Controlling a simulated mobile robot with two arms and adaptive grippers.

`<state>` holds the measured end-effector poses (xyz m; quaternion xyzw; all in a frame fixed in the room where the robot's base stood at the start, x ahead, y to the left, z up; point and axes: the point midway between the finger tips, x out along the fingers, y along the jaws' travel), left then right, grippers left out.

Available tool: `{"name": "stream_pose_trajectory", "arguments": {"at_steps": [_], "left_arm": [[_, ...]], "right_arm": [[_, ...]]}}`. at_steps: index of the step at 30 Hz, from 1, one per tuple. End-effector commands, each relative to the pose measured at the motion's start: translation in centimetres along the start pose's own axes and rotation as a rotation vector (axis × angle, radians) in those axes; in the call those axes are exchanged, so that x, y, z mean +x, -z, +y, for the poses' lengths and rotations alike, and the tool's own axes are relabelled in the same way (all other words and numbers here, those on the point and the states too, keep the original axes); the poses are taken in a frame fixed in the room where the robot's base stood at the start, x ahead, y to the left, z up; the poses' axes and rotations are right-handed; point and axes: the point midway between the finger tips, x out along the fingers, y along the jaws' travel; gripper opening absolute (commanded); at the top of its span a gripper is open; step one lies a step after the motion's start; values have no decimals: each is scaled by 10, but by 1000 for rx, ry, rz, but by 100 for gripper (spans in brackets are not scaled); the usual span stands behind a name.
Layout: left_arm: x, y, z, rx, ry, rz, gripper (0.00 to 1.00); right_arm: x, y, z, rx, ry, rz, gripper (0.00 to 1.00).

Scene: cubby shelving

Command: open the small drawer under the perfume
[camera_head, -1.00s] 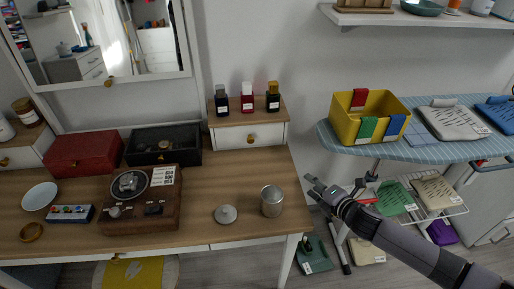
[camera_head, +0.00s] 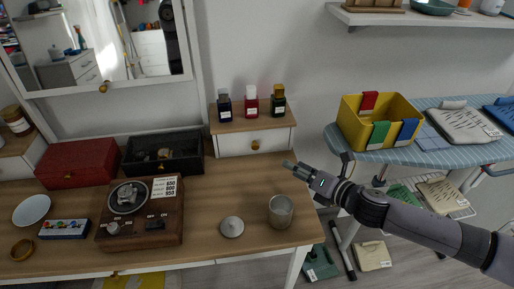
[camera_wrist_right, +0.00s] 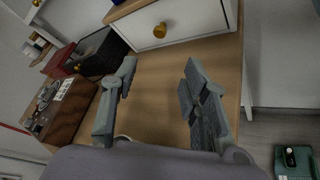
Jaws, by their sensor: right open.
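The small white drawer (camera_head: 238,142) has a round brass knob (camera_head: 255,145) and sits shut under a wooden top. Three perfume bottles (camera_head: 251,102), with dark, red and dark bodies, stand on that top. My right gripper (camera_head: 288,165) is open and empty over the right part of the desk, to the right of the drawer and nearer to me. In the right wrist view the open fingers (camera_wrist_right: 157,82) show below the drawer front (camera_wrist_right: 185,22), and the knob (camera_wrist_right: 160,30) lies beyond them, untouched. My left gripper is not in view.
On the desk (camera_head: 210,200) stand a metal cup (camera_head: 280,211), a round lid (camera_head: 231,227), a black open box (camera_head: 164,150), a red box (camera_head: 78,163) and a wooden device (camera_head: 143,212). A yellow bin (camera_head: 350,125) stands on an ironing board at right.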

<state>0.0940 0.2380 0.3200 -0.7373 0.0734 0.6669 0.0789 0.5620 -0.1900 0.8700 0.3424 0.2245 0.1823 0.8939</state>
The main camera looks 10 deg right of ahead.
Motion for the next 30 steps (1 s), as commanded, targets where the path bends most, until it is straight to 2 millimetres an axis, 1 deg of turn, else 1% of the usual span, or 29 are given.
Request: {"name": "stream_pose_trajectory", "arguments": {"at_steps": [5,9,18,24,30], "left_arm": [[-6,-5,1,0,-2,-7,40],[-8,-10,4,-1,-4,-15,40],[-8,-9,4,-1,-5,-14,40],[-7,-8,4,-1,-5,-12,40],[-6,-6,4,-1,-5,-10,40]], "right_arm": [[32,-2,2,4,-3,-2,42],[62,-1,2,5,-1,-1,42],[121,0,1,4,-1,-1,42],[150,0,0,4,0,0,42],[164,0,0,3,1,1,42]]}}
